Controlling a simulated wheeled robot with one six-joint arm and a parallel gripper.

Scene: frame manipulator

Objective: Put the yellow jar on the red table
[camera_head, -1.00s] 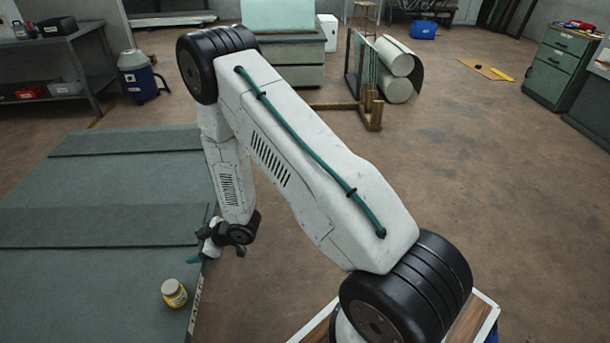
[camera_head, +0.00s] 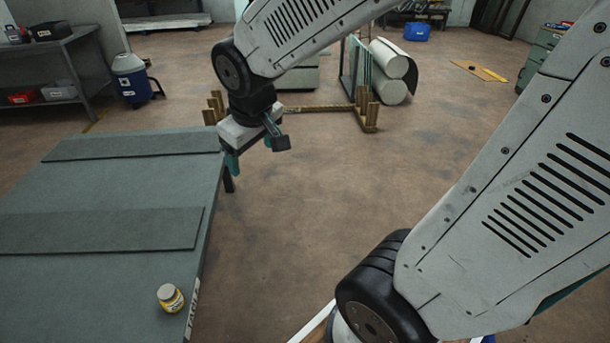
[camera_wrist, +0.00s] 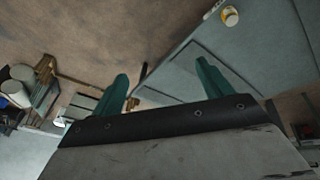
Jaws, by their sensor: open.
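The yellow jar (camera_head: 170,298) with a white lid stands upright on a grey-green table (camera_head: 100,280), near its right edge at the front. It also shows small at the top of the wrist view (camera_wrist: 229,16). My gripper (camera_head: 253,155) hangs over the far right corner of that table, well beyond the jar. In the wrist view its two teal fingers (camera_wrist: 160,88) stand wide apart with nothing between them. No red table shows in these views.
Two flat grey strips lie across the table, the nearer one (camera_head: 100,229) behind the jar. A wooden rack (camera_head: 362,105) with rolled sheets (camera_head: 393,70) stands on the floor beyond. A shelf (camera_head: 70,75) and a blue drum (camera_head: 132,80) are at the left back. The floor at centre is clear.

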